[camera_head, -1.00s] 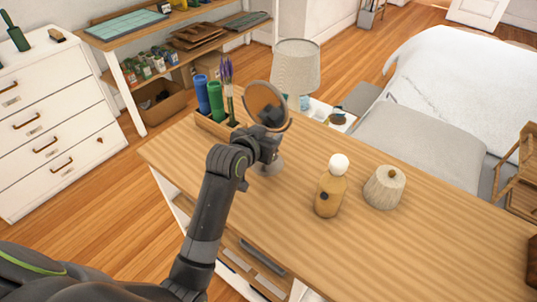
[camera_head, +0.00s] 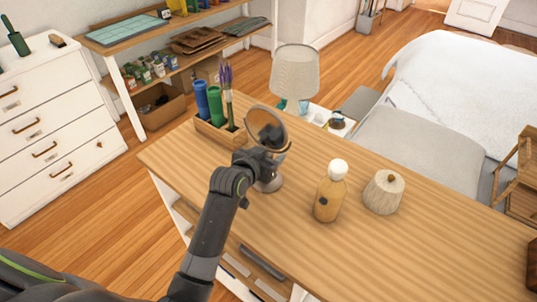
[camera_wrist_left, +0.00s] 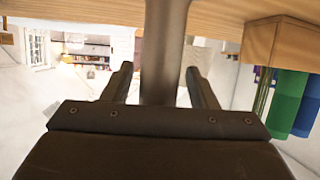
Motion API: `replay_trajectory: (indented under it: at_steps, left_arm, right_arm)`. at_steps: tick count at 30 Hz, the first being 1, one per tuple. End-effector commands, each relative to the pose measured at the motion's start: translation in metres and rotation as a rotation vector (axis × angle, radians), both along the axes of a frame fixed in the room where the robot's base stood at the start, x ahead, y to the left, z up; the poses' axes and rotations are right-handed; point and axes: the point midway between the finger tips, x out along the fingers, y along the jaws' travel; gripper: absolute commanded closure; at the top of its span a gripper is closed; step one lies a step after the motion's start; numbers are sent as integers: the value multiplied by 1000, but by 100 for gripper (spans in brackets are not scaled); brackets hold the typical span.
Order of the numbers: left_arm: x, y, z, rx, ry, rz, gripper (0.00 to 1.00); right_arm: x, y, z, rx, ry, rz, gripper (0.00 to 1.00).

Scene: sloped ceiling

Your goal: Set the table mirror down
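The table mirror (camera_head: 267,126) stands upright on the wooden desk, its round head tilted and its round base (camera_head: 268,183) on the desk top as far as I can see. My left gripper (camera_head: 262,163) is at its stem. In the left wrist view, the grey stem (camera_wrist_left: 162,50) runs between the two fingers (camera_wrist_left: 160,78), with narrow gaps on both sides, so the fingers look open around it. The lower stem is partly hidden by my gripper. My right gripper is not in view.
A lamp (camera_head: 295,75) stands beyond the desk. The desk's right front is clear.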

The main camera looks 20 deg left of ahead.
Motion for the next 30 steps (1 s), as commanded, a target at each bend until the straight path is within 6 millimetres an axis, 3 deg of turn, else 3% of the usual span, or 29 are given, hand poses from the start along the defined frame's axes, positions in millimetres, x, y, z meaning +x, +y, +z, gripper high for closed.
replay_trajectory:
  at_steps: [11,30]
  left_arm:
    - [-6,1,4,0,-1,0,47]
    - [-95,19,41,1,0,1,47]
  right_arm:
    - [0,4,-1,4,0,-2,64]
    - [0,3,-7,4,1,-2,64]
